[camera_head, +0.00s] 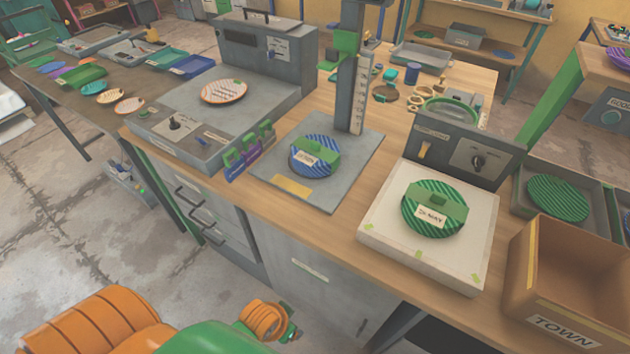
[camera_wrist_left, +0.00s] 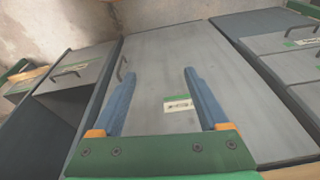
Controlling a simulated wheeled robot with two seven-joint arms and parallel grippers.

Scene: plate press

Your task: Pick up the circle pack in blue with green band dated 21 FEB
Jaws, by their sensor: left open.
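A round blue striped pack (camera_head: 314,168) with a green band and a white label lies on the grey base plate (camera_head: 345,180) of the upright gauge stand in the head view. The date on its label is too small to read surely. My left gripper (camera_wrist_left: 156,72) is open and empty in the left wrist view, its two blue fingers apart in front of a grey cabinet front (camera_wrist_left: 150,45). In the head view my left arm is low at the bottom left, below the bench top and away from the pack. My right gripper is not in view.
A green striped pack (camera_head: 420,222) with a green band sits on a white board (camera_head: 385,235). An orange striped disc (camera_head: 224,92) lies on the grey machine left. A TOWN box (camera_head: 575,265) stands right. The gauge column (camera_head: 352,70) rises just behind the blue pack.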

